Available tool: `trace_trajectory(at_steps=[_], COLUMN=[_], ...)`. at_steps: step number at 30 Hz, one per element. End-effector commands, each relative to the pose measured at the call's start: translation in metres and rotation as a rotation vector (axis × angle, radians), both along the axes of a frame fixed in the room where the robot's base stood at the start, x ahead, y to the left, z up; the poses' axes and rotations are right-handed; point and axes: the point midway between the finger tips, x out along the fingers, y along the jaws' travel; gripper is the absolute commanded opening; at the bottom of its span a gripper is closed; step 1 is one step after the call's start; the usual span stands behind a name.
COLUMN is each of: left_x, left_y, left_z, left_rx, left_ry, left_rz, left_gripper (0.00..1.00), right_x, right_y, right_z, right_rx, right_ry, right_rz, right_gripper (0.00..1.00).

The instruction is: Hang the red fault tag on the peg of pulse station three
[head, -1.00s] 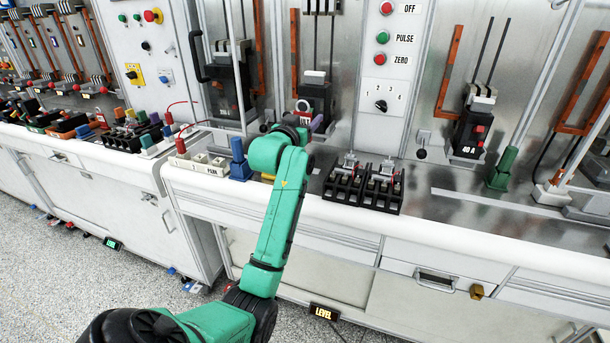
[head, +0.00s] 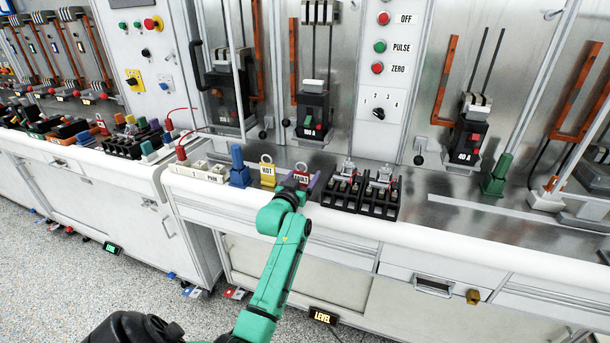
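The red fault tag (head: 301,175), with a pale loop on top and a "FAULT" label, shows at the bench's front part, right of the yellow "HOT" tag (head: 267,172). My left gripper (head: 297,187) is right at the red tag, its wrist covering the tag's lower part. The fingers are mostly hidden, so I cannot tell whether they are shut on it. A purple piece shows just right of the tag. Small black knobs on short stems, perhaps pegs, stand by the breakers, one right of the middle (head: 419,159). I cannot tell which station is three. My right gripper is not in view.
A blue block (head: 238,167) and a white "PARK" rack (head: 200,172) stand left of the tags. Black terminal blocks (head: 361,192) sit close on the right. The 100 A breaker (head: 312,120) is behind; the 40 A breaker (head: 466,142) and a green block (head: 496,173) are farther right.

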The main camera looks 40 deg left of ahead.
Motion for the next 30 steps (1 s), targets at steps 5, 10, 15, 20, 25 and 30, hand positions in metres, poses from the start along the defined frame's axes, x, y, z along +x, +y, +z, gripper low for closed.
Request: trace_trajectory(at_steps=[5,10,15,20,25,30], left_x=[0.000,0.000,-0.010,-0.042,-0.083,-0.123], left_y=[0.000,0.000,-0.004,-0.013,-0.026,-0.039], left_z=[0.001,0.000,-0.004,-0.008,-0.008,-0.007], left_rx=[0.000,0.000,-0.001,0.001,0.000,0.000], left_ry=[0.000,0.000,0.002,0.003,0.003,0.003], left_rz=[0.000,0.000,-0.001,0.000,0.000,0.001], left_gripper=[0.91,0.91,0.91,0.91,0.91,0.91], right_x=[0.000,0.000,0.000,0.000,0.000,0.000], right_y=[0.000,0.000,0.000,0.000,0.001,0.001], right_z=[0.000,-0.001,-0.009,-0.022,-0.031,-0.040], right_rx=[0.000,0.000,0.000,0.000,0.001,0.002], right_ry=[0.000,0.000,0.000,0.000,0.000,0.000], right_rz=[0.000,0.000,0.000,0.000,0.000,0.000], right_gripper=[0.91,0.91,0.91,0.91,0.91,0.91])
